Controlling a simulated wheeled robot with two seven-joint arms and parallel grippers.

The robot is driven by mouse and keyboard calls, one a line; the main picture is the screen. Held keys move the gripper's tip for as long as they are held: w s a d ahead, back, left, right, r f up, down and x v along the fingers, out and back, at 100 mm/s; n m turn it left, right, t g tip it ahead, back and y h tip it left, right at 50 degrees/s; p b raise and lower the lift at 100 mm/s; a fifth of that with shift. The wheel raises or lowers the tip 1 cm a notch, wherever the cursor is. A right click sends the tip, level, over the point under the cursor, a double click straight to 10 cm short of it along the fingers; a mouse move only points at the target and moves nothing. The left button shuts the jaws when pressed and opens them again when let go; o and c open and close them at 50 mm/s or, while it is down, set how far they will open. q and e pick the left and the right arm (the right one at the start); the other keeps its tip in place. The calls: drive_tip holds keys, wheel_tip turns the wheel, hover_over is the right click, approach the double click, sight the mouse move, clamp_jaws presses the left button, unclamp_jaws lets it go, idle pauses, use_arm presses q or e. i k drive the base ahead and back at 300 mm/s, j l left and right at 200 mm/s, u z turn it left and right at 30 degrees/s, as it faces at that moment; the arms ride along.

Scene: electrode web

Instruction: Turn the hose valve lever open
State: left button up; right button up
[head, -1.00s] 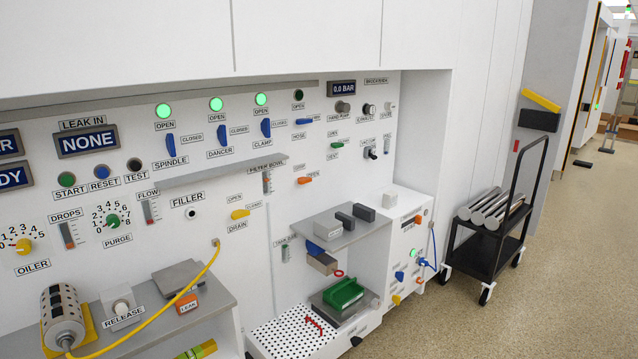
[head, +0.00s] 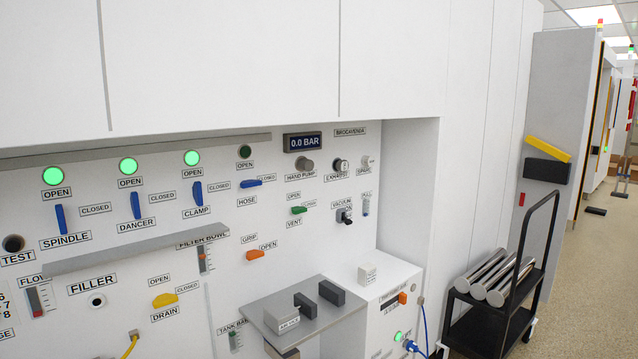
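The hose valve lever (head: 251,183) is a blue handle on the white panel, above the HOSE label (head: 247,201). It lies roughly horizontal, pointing right toward its CLOSED label. The round lamp (head: 244,152) above it is dark green and unlit, with an OPEN label under it. To its left, the blue spindle (head: 61,219), dancer (head: 135,205) and clamp (head: 198,192) levers stand upright under bright green lamps. Neither of my grippers is in view.
A grey ledge (head: 135,248) juts out below the spindle, dancer and clamp levers. A grey shelf (head: 335,312) with small blocks sticks out lower right. A black cart (head: 485,325) carrying metal rollers stands at the right. The panel before the hose lever is unobstructed.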

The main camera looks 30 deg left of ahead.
sight(246, 183)
drive_tip(key=i, duration=0.65)
drive_tip(key=i+l+u, duration=0.1)
drive_tip(key=i, duration=0.55)
drive_tip(key=i+l+u, duration=0.15)
drive_tip(key=i+u, duration=0.3)
drive_tip(key=i+l+u, duration=0.25)
drive_tip(key=u, duration=0.15)
drive_tip(key=i+l+u, duration=0.75)
drive_tip(key=l+u, duration=0.15)
drive_tip(key=l, duration=0.2)
